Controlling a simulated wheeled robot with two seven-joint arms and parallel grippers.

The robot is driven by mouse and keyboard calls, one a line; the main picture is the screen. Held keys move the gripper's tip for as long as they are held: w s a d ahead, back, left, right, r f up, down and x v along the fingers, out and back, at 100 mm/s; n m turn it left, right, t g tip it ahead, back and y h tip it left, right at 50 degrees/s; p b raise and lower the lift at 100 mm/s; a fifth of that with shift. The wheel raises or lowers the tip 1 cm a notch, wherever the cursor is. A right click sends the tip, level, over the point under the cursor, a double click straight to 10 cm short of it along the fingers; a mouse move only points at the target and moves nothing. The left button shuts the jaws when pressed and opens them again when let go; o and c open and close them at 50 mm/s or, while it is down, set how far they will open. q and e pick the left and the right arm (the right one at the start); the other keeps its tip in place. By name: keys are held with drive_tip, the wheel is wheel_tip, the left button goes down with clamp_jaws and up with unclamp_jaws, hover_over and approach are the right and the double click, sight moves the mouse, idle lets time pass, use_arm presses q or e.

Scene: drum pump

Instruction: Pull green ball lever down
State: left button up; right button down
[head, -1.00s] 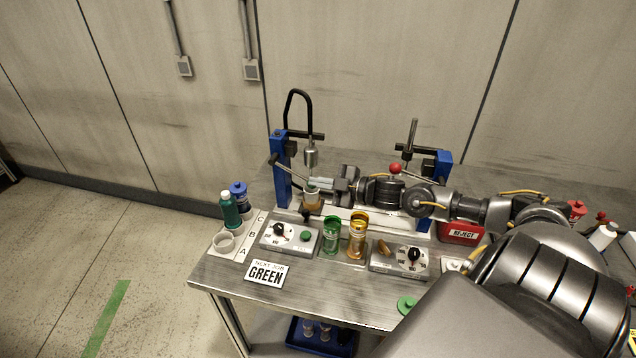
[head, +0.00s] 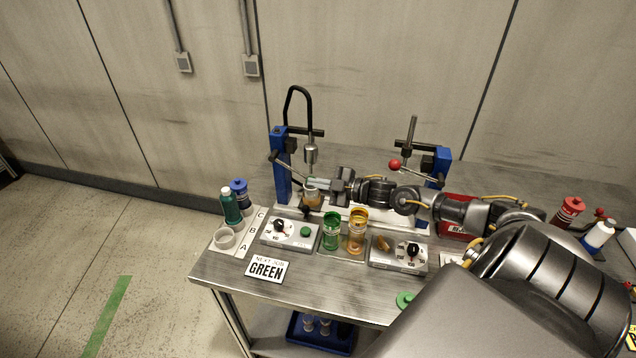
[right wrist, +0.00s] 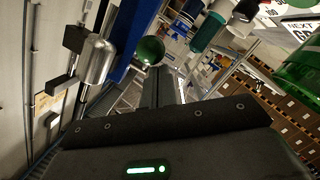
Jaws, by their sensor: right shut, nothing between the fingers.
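The green ball (right wrist: 149,50) of the lever shows in the right wrist view just beyond my fingertips. In the head view the lever's rod (head: 288,168) slants down to the right from the left blue pump post (head: 280,165), and its ball end is small and partly covered by my fingers. My right gripper (head: 330,185) is shut and empty, its fingers pointing left at the ball end. It also shows in the right wrist view (right wrist: 160,85). I cannot tell whether the fingers touch the ball. My left gripper is not in view.
A metal nozzle (head: 311,153) hangs behind the lever. A red ball lever (head: 394,164) stands by the right blue post (head: 440,165). Green (head: 331,230) and amber (head: 357,230) cups and two dial boxes (head: 291,233) (head: 398,254) stand in front. A red reject bin (head: 453,231) is partly behind my arm.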

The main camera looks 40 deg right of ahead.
drive_tip(key=shift+w+f, duration=0.1)
drive_tip(key=shift+f, duration=0.15)
drive_tip(key=s+d+r+p, duration=0.1)
drive_tip(key=s+d+r, duration=0.1)
drive_tip(key=s, duration=0.9)
drive_tip(key=shift+r, duration=0.55)
drive_tip(key=shift+d, duration=0.1)
